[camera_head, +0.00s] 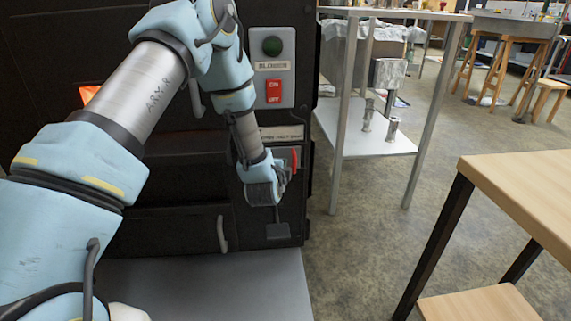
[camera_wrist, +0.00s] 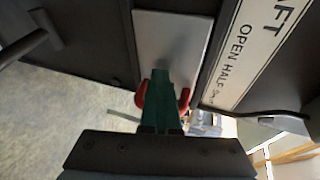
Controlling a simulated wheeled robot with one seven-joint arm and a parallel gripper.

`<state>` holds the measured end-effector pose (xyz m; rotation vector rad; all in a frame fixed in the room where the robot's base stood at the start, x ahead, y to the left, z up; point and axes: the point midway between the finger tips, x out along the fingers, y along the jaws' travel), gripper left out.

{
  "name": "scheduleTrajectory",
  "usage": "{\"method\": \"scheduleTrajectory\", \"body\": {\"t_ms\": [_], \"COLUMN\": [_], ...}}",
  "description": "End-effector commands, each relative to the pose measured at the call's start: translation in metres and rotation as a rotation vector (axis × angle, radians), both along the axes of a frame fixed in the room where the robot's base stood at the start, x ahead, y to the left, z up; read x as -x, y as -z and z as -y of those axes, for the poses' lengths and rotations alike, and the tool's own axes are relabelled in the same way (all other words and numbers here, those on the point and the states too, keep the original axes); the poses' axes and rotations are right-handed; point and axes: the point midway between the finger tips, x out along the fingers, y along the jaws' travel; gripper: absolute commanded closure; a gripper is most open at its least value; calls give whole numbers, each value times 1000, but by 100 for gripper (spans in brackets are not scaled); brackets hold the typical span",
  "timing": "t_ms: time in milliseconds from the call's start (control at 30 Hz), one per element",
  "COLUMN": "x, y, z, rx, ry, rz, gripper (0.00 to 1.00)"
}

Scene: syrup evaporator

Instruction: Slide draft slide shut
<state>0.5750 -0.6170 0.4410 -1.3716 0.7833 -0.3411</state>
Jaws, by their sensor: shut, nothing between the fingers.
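The draft slide shows in the wrist view as a grey metal plate (camera_wrist: 172,48) on the dark evaporator front, beside a white label (camera_wrist: 262,45) reading "...FT OPEN HALF". A red handle (camera_wrist: 141,96) shows on both sides of my gripper's fingers; its middle is hidden behind them. My gripper (camera_wrist: 160,78) is shut and empty, with its green fingertips over the plate. I cannot tell whether they touch the handle. In the head view, the red handle (camera_head: 294,161) stands just right of my gripper (camera_head: 268,190), and most of the slide is hidden.
The blower panel (camera_head: 273,68) with a green button and red switch sits above. A dark lever (camera_head: 278,230) is below my gripper. A steel stand (camera_head: 365,140) and a wooden table (camera_head: 525,185) stand to the right, with open floor (camera_head: 360,260) between.

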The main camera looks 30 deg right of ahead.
Motion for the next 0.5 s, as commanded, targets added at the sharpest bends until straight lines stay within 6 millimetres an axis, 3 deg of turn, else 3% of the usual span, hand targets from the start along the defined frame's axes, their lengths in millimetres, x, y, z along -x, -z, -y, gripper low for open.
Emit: {"method": "scheduleTrajectory", "body": {"t_ms": [67,500], "x": [-4,46], "y": [-5,-14], "z": [-3,-21], "rx": [5,2], "ry": [-11,-1], "rz": [11,4], "gripper": [100,100]}}
